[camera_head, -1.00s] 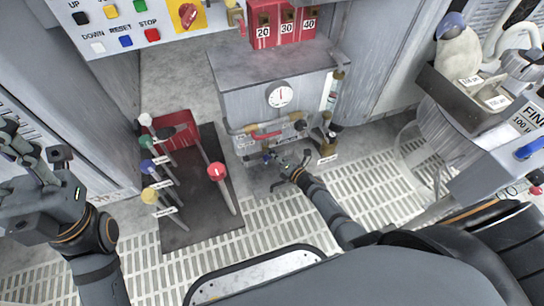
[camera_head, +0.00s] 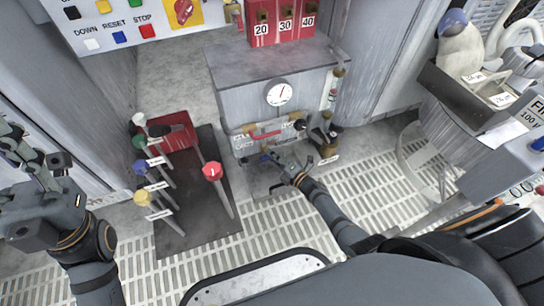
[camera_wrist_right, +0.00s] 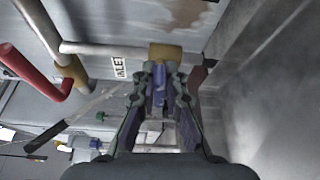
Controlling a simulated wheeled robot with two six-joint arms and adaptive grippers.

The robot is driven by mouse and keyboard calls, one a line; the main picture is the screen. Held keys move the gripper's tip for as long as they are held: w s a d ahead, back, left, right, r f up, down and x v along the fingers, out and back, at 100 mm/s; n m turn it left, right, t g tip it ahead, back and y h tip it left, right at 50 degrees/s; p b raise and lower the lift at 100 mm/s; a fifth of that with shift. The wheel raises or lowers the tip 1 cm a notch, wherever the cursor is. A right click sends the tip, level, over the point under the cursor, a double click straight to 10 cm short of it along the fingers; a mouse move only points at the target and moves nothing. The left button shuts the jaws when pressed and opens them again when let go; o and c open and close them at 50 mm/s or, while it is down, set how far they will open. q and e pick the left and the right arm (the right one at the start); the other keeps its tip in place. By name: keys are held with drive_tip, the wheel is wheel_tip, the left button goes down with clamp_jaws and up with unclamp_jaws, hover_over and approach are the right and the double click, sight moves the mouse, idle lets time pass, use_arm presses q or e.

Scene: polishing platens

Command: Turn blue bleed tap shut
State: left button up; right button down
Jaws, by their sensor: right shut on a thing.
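The blue bleed tap (camera_head: 265,157) sits low on the front of the grey cabinet, below the pipe with the red lever. In the right wrist view the blue tap handle (camera_wrist_right: 158,86) stands between the two fingers, under a brass fitting (camera_wrist_right: 165,53). My right gripper (camera_head: 276,162) reaches down to the tap and is shut on it, hiding part of it in the head view. It also shows in the right wrist view (camera_wrist_right: 160,80). My left gripper (camera_head: 35,160) is raised at the left edge, away from the cabinet; its finger opening is unclear.
A red lever (camera_head: 267,134) and brass pipework lie just above the tap. A round gauge (camera_head: 279,93) is on the cabinet (camera_head: 240,98). Several coloured levers, including a red-knobbed one (camera_head: 212,171), stand on a dark plate (camera_head: 185,237) to the left. Grated floor (camera_head: 270,225) is clear.

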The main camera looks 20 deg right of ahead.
drive_tip(key=c, duration=1.4)
unclamp_jaws()
drive_tip(key=v, duration=1.1)
drive_tip(key=shift+s+d+f, duration=0.15)
drive_tip(key=shift+s+d, duration=0.05)
drive_tip(key=shift+s, duration=0.15)
drive_tip(key=shift+s+d, duration=0.1)
drive_tip(key=shift+s, duration=0.05)
drive_tip(key=shift+o, duration=0.4)
